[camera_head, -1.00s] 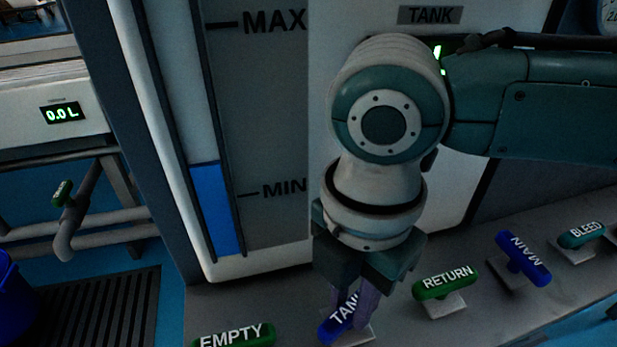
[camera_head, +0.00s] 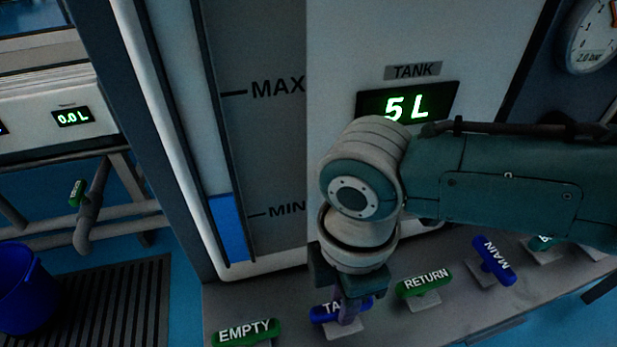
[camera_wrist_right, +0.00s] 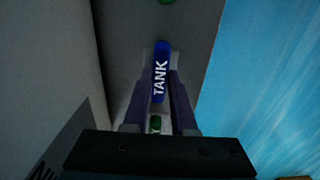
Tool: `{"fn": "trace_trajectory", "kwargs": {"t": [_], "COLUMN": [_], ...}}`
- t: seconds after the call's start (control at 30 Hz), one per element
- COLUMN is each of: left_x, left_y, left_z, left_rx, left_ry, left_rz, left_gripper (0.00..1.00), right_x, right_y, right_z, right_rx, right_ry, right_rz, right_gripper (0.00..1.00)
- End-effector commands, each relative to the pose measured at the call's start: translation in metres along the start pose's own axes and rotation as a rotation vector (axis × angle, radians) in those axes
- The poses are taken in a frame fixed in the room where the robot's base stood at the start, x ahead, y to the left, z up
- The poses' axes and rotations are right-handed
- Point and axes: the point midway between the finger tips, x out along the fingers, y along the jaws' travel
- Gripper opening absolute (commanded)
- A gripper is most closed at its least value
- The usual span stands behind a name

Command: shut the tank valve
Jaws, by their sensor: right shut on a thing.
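The blue tank valve handle (camera_head: 324,312), lettered TANK, sits on the grey ledge between the EMPTY and RETURN handles. My right gripper (camera_head: 349,312) points down over it and is shut on it, covering part of its lettering. In the right wrist view the handle (camera_wrist_right: 160,75) lies lengthwise between the two fingers of the gripper (camera_wrist_right: 161,90). The handle now lies roughly along the row of handles in the head view. The tank display (camera_head: 407,103) reads 5 L. My left gripper is not in view.
The green EMPTY handle (camera_head: 246,331) is to the left, the green RETURN handle (camera_head: 424,282) and blue MAIN handle (camera_head: 493,260) to the right. The tank gauge's blue column (camera_head: 228,228) stands near MIN. A blue bucket (camera_head: 24,290) is on the floor at left.

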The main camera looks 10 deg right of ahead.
Motion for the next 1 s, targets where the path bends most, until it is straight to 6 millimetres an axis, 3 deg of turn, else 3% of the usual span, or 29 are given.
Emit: {"fn": "trace_trajectory", "kwargs": {"t": [0.27,0.3,0.57,0.83,1.0], "left_x": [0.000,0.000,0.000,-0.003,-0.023], "left_y": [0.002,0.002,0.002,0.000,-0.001], "left_z": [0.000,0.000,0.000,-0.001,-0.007], "left_rx": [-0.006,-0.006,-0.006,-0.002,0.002], "left_ry": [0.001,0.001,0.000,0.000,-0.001], "left_rz": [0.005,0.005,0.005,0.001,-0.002], "left_gripper": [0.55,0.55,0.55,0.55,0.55], "right_x": [-0.001,-0.001,0.000,-0.004,-0.032], "right_y": [0.000,0.000,0.000,0.000,0.001], "right_z": [-0.001,-0.001,0.000,0.000,0.000], "right_rx": [0.004,0.004,0.002,0.002,0.002], "right_ry": [0.003,0.003,0.001,0.001,0.002], "right_rz": [0.000,0.000,0.000,0.000,0.001], "right_gripper": [0.00,0.27,0.55,0.55,0.55]}}
